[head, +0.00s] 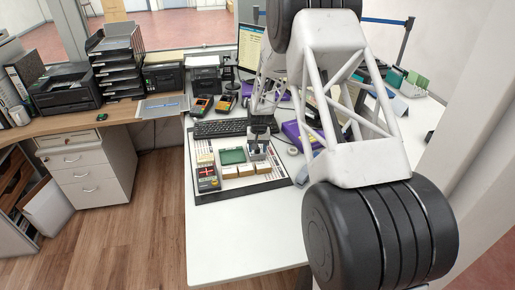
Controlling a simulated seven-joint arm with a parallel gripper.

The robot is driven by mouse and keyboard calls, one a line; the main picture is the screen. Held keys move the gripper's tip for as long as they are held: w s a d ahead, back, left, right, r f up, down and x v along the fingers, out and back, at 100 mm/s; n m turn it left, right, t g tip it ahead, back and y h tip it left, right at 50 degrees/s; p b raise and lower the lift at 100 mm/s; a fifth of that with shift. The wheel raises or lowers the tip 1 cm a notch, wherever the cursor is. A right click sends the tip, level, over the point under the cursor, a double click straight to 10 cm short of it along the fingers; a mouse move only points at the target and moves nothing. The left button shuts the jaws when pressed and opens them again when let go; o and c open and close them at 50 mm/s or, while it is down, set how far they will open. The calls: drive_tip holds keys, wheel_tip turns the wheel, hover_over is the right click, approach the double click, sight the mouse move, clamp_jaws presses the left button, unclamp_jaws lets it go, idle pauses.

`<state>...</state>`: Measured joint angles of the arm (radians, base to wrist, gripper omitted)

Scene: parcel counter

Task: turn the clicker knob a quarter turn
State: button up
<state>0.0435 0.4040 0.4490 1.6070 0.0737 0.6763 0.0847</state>
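On the white counter lies a dark-edged board (240,187) with several small devices. My gripper (257,141) is over the back right part of this board, pointing down at a small grey unit (257,153). The clicker knob cannot be made out clearly; it may be at this unit, under my gripper. The fingers are small and dark here, so I cannot tell whether they are open or shut, or whether they touch anything.
On the board are a green-screened device (232,156), a dark box with a red cross (208,179) and several beige blocks (231,172). A keyboard (219,128) and two handheld devices (201,104) lie behind. Purple boxes (291,131) stand to the right. The counter's front (235,230) is clear.

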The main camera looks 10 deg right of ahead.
drive_tip(key=shift+r, duration=0.15)
drive_tip(key=shift+d+r, duration=0.15)
drive_tip(key=shift+r, duration=3.65)
drive_tip(key=shift+s+r, duration=0.2)
drive_tip(key=shift+r, duration=0.1)
drive_tip(key=s+a+r+n+t, duration=0.1)
drive_tip(key=s+a+r, duration=0.1)
drive_tip(key=s+r, duration=2.15)
drive_tip(key=s+r+n+t, duration=0.1)
drive_tip(key=s+r, duration=0.2)
drive_tip(key=s, duration=2.8)
drive_tip(key=shift+s+a+h, duration=0.35)
drive_tip(key=shift+a+h, duration=0.05)
